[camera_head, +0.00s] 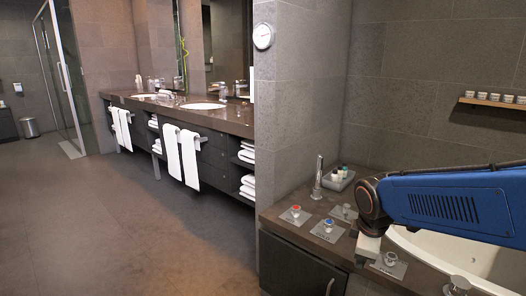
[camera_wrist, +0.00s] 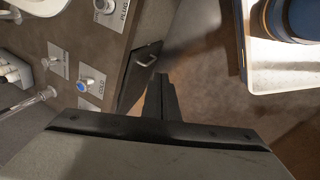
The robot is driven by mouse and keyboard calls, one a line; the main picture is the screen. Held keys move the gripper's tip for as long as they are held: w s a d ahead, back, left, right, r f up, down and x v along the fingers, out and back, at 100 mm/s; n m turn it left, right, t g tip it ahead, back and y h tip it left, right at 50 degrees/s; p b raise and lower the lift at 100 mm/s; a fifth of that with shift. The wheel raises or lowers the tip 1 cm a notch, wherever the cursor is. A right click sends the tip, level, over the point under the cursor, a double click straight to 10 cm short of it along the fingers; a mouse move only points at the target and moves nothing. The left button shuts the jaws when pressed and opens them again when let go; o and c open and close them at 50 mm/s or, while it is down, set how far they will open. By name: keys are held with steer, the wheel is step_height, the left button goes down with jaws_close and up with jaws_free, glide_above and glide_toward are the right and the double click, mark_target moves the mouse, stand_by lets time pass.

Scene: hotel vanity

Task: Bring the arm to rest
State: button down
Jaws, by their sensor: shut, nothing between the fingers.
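My blue arm (camera_head: 440,205) reaches in from the right in the head view, with its wrist bent down over the vanity-side counter. My gripper (camera_head: 361,260) hangs below the wrist at the counter's front edge, and its fingertips are hard to make out there. In the wrist view my gripper (camera_wrist: 160,88) is shut and empty, its dark fingers close together beside the counter edge. I cannot tell whether they touch anything.
The counter holds a red knob (camera_head: 295,211), a blue knob (camera_head: 328,224), a plug knob (camera_head: 390,259), a faucet (camera_head: 318,178) and a bottle tray (camera_head: 337,180). A white tub (camera_head: 490,262) lies right. The floor (camera_head: 150,225) at left is clear.

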steer(key=s+d+r+m+t+y, duration=0.1)
steer(key=s+d+r+m, duration=0.1)
steer(key=s+m, duration=1)
steer(key=shift+s+d+r+m+t, duration=0.35)
steer(key=shift+s+r, duration=0.3)
steer(key=shift+s, duration=1.6)
